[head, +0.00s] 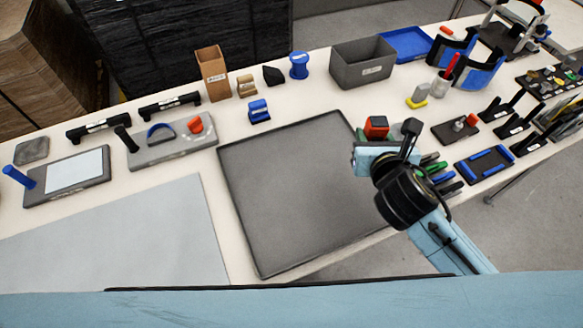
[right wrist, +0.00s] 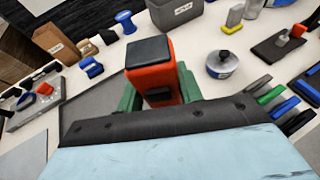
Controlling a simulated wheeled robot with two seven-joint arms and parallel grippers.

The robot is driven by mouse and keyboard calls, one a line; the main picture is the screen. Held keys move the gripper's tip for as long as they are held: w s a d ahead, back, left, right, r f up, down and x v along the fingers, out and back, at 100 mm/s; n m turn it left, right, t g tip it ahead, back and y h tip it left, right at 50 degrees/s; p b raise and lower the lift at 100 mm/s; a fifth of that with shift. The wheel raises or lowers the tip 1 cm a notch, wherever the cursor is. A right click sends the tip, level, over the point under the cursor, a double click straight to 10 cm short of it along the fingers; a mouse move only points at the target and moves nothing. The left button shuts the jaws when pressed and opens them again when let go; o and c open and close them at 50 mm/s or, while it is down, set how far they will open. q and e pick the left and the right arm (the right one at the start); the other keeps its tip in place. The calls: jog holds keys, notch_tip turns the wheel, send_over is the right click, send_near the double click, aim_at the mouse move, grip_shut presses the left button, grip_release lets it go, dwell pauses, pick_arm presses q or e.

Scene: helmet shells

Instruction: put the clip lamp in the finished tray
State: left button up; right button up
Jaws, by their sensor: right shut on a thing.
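My right gripper (head: 377,138) is shut on an orange-red block with a black face, which looks like the clip lamp (head: 376,124). It holds the lamp above the right edge of the large dark grey mat. In the right wrist view the lamp (right wrist: 153,68) stands upright between the green fingers (right wrist: 160,88). Its lower end is hidden behind the gripper body. A flat blue tray (head: 406,42) lies at the back right, beside a grey labelled bin (head: 362,72). I cannot read which one is marked finished. My left gripper does not show.
The dark grey mat (head: 290,190) is bare. A round tin (right wrist: 221,64) stands close right of the lamp. Blue curved shells (head: 481,72) and a cup with a red tool (head: 441,86) stand at the right. A cardboard box (head: 212,75) and blue spool (head: 299,66) stand at the back.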

jog(key=w+a+f, duration=0.1)
jog(key=w+a, duration=0.2)
jog(key=a, duration=0.2)
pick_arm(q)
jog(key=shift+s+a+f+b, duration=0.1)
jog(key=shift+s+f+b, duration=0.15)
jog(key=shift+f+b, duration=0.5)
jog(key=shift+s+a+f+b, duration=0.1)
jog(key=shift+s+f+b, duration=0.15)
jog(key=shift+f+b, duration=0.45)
pick_arm(e)
jog(key=shift+a+f, duration=0.15)
jog(key=shift+f, duration=4.7)
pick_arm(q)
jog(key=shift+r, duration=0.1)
pick_arm(e)
jog(key=shift+f, duration=0.15)
jog(key=o, duration=1.1)
